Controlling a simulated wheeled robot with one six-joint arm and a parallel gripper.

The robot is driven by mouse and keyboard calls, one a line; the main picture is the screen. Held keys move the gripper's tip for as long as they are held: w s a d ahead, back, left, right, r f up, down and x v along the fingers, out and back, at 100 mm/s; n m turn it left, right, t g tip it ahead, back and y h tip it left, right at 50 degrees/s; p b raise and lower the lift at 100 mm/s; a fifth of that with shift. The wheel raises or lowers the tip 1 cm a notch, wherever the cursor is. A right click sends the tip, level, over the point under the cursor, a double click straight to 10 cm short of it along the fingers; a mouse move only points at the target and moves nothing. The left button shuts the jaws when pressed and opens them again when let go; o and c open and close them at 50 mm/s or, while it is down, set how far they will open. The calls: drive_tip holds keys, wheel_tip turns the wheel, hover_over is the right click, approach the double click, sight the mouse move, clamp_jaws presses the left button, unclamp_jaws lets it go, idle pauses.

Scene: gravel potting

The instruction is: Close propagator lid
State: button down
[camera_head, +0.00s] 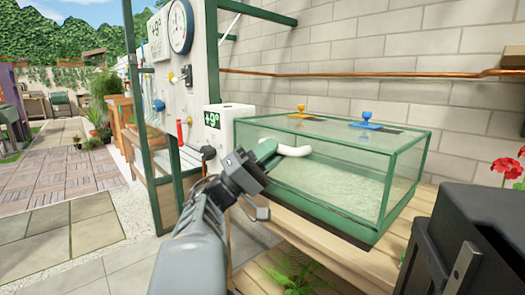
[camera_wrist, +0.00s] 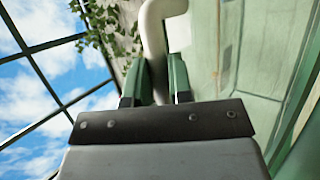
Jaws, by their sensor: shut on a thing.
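The propagator (camera_head: 375,185) is a clear glass case with green edges on a wooden bench. Its top panel (camera_head: 335,126) looks flat and level, with an orange knob (camera_head: 298,111) and a blue knob (camera_head: 366,121) on it. My gripper (camera_head: 268,151) is at the case's front left, its green fingers shut on a white curved handle (camera_head: 294,151). In the wrist view the handle (camera_wrist: 153,28) runs between the two fingers (camera_wrist: 156,80). My gripper hides part of the handle, and I cannot tell where the handle joins the case.
A black box (camera_head: 465,240) is at the front right, beside red flowers (camera_head: 507,167). Paving at left is clear.

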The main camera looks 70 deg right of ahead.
drive_tip(key=shift+d+f, duration=0.15)
drive_tip(key=shift+f, duration=0.65)
drive_tip(key=c, duration=1.5)
unclamp_jaws()
drive_tip(key=shift+o, duration=0.8)
drive_tip(key=shift+s+d, duration=0.15)
drive_tip(key=o, duration=0.3)
drive_tip(key=shift+r, duration=0.1)
